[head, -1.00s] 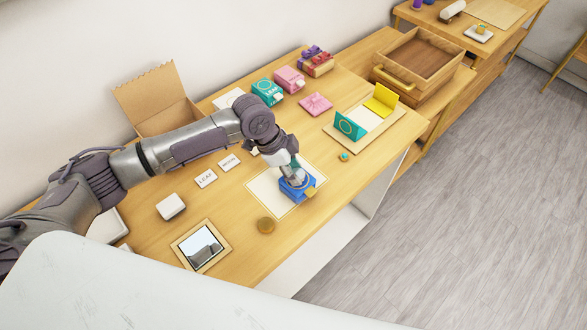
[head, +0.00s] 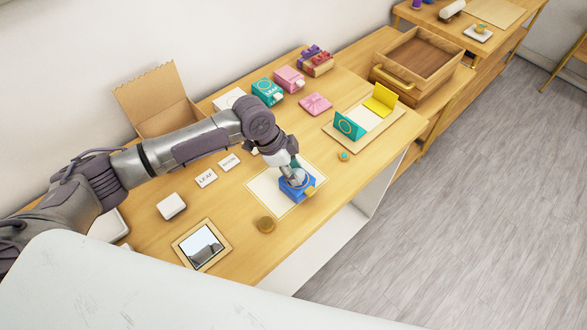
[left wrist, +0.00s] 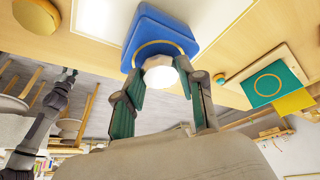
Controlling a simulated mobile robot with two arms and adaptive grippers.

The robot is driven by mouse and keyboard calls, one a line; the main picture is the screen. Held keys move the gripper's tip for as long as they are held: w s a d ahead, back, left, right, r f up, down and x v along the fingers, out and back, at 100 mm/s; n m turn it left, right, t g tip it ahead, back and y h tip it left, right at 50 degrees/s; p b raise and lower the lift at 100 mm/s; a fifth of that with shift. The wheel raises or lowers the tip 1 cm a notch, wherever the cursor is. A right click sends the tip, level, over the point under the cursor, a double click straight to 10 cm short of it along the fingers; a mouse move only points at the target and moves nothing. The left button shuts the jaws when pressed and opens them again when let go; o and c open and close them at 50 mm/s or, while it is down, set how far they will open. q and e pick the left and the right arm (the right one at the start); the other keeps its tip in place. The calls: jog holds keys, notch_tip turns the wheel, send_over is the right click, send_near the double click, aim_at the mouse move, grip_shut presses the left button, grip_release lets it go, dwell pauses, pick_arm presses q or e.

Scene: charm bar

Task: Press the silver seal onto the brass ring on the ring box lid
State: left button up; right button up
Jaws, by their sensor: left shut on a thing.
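My left gripper (head: 293,174) points down at the lid. Its fingers (left wrist: 165,82) are shut on the pale, faceted silver seal (left wrist: 160,73). The seal overlaps the ring's edge in that view and hides part of it. I cannot tell whether it touches the lid.
A mirror tile (head: 201,246), a brass disc (head: 266,225) and a white block (head: 171,206) lie left of the mat. A small teal piece (head: 343,156) and an open teal-and-yellow stand (head: 350,127) are to the right. Small boxes (head: 267,92) line the back.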

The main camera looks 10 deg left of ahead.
pick_arm(q)
jog(key=shift+f, duration=0.5)
jog(key=shift+s+f, duration=0.2)
dwell(1.4)
jog(key=o, duration=0.9)
jog(key=shift+w, duration=0.1)
jog(key=shift+w+r, duration=0.1)
jog(key=o, duration=0.4)
jog(key=shift+r, duration=0.2)
